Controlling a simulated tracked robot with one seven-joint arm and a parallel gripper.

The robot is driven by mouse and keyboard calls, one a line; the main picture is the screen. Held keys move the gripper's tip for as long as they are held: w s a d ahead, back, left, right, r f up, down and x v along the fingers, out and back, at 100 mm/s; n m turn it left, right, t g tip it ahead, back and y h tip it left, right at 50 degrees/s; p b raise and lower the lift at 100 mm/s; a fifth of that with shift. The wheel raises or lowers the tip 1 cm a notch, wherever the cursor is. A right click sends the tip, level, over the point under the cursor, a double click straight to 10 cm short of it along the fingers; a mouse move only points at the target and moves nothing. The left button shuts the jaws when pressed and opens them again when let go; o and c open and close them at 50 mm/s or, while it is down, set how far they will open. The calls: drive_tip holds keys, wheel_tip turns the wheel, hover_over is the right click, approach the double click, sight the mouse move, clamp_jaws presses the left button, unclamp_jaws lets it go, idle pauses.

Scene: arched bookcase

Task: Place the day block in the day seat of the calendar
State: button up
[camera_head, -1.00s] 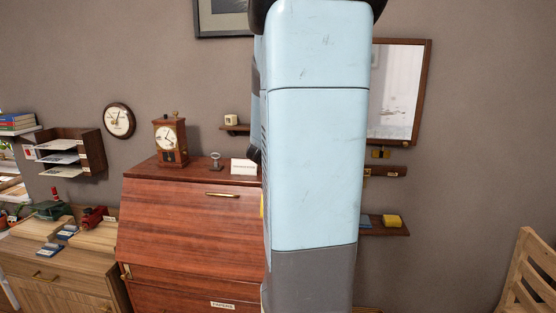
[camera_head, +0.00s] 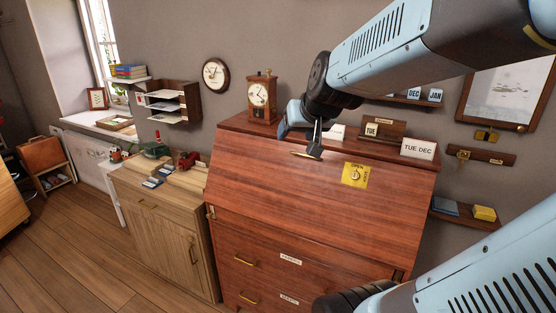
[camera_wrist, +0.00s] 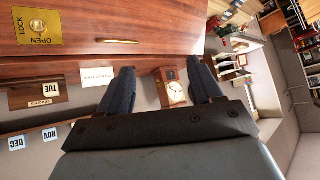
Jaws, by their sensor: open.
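The calendar (camera_head: 390,130) is a dark wooden stand on top of the bureau, to the right of my gripper. A pale block marked TUE (camera_head: 372,130) sits in its left part; the right part shows bare wood. In the wrist view the TUE block (camera_wrist: 51,88) and the calendar (camera_wrist: 22,97) appear upside down at the left. A card reading TUE DEC (camera_head: 418,149) stands right of the calendar. My gripper (camera_wrist: 158,66) is open and empty, its fingers spread with the mantel clock seen between them. In the head view my gripper (camera_head: 299,138) is near the bureau's top edge.
The mantel clock (camera_head: 261,97) stands left of my gripper. A white card (camera_wrist: 97,77) stands between calendar and clock. The closed bureau front (camera_head: 300,195) lies below.

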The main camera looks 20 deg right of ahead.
drive_tip(key=s+a+n+g, duration=0.2)
drive_tip(key=s+a, duration=0.3)
drive_tip(key=s, duration=0.8)
drive_tip(key=shift+a+f+g, duration=0.35)
drive_tip(key=shift+f+g, duration=0.05)
drive_tip(key=shift+g, duration=0.4)
drive_tip(key=shift+d, duration=0.1)
